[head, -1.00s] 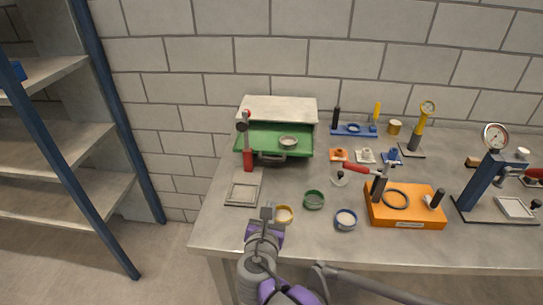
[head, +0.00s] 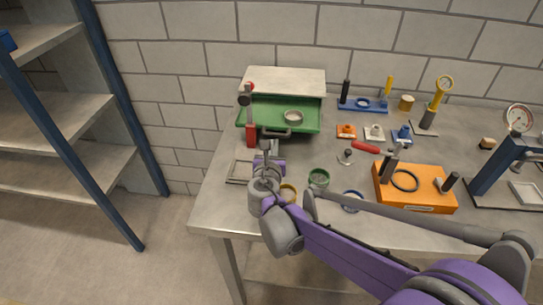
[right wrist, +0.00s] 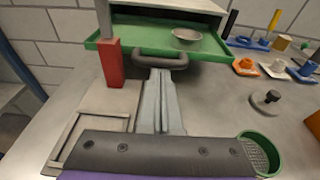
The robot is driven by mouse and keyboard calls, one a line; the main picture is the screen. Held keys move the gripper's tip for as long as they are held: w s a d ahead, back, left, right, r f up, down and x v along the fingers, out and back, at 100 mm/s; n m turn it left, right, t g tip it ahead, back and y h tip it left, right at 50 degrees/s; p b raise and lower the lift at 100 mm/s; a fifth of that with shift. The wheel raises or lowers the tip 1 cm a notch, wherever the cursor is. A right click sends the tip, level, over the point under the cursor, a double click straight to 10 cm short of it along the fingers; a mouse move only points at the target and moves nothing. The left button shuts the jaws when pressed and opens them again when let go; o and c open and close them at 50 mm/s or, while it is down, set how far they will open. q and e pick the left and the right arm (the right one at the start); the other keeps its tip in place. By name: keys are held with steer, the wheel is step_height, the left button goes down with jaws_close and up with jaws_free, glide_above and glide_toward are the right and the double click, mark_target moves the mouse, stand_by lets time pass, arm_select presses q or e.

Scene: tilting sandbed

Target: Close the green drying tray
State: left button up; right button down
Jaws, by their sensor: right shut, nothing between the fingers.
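The green drying tray (head: 305,121) sticks out from the front of a light grey box (head: 284,79) at the back left of the table. A small round sieve dish (head: 293,117) sits in it. The tray also shows in the right wrist view (right wrist: 160,42), with its dark grey handle (right wrist: 161,60) on the front. My right gripper (head: 269,148) points at the handle from in front. In the right wrist view its fingers (right wrist: 161,75) are shut and empty, with their tips at or just below the handle; I cannot tell if they touch. My left gripper is not in view.
A square frame (head: 238,171) and green ring (head: 319,178) lie nearby. An orange block (head: 428,199) stands to the right. Blue shelving (head: 105,110) is at far left.

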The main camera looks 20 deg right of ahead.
mark_target(280, 118)
steer(key=shift+x, duration=1.45)
steer(key=r+x, duration=0.1)
steer(key=x, duration=0.7)
steer(key=r+x, duration=0.1)
steer(key=x, duration=0.4)
steer(key=shift+w+d+r, duration=0.15)
steer(key=shift+d+r, duration=0.15)
steer(key=shift+d, duration=0.05)
steer(key=shift+w+d+r, duration=0.1)
steer(key=shift+r, duration=0.15)
